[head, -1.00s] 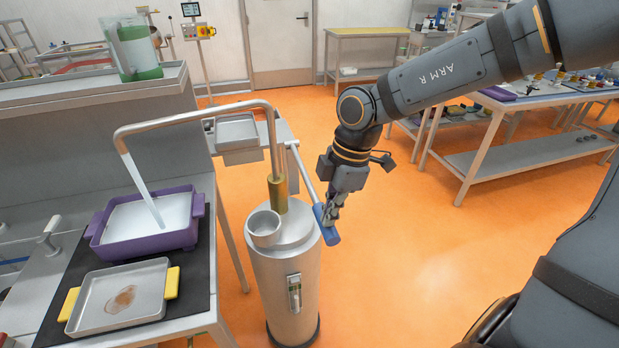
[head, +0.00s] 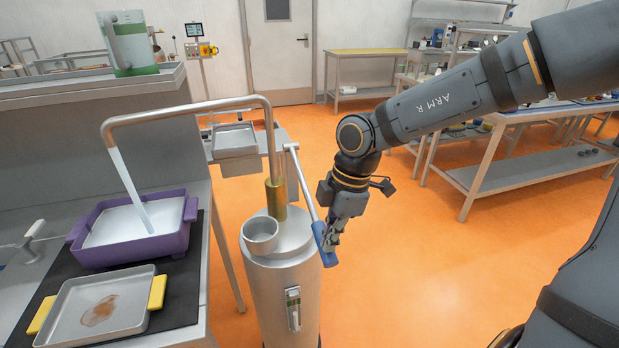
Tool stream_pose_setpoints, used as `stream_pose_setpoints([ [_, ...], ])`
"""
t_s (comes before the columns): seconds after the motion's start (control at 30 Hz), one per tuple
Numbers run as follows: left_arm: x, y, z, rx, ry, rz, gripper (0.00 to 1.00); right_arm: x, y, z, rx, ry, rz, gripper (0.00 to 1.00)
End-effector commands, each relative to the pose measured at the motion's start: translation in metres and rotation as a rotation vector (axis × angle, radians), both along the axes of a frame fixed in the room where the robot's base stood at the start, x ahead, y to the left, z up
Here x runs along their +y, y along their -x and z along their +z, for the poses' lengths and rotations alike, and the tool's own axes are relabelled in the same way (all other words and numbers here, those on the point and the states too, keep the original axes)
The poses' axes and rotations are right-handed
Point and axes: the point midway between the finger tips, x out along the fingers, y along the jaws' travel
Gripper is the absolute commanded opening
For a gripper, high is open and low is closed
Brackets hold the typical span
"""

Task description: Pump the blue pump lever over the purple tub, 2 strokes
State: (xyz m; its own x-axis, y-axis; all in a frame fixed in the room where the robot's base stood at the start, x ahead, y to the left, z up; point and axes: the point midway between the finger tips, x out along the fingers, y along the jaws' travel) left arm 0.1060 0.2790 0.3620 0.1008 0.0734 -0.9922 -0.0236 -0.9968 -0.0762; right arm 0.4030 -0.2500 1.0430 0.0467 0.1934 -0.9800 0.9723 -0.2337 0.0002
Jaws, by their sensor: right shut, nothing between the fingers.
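The pump is an upright silver cylinder (head: 283,297) with a brass collar (head: 276,198) and a bent spout pipe (head: 190,110). A pale stream (head: 131,188) runs from the spout into the purple tub (head: 135,249), which holds whitish liquid. The pump lever (head: 302,182) is a thin silver rod slanting down to a blue grip (head: 324,244). My right gripper (head: 331,240) points down at the blue grip, its fingers shut beside or against it with nothing between them. The grip partly hides the fingertips. My left gripper is out of view.
A grey tray with yellow handles (head: 55,308) and a brown stain lies on the dark mat in front of the tub. A small metal cup (head: 261,236) sits on the pump top. A metal tray (head: 235,140) stands behind.

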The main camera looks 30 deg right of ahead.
Motion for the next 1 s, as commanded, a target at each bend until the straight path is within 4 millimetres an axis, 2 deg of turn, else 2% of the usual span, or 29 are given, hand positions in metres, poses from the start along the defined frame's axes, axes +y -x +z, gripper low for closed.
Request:
stream_pose_setpoints([
  [0.1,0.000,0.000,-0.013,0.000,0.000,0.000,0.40,0.000,0.000,-0.013,0.002,0.000,0.000,0.00],
  [0.43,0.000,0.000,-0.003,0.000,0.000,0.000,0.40,0.000,0.000,-0.003,0.001,0.000,0.000,0.00],
  [1.0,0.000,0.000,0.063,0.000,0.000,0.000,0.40,0.000,0.000,0.064,0.000,0.000,0.000,0.00],
])
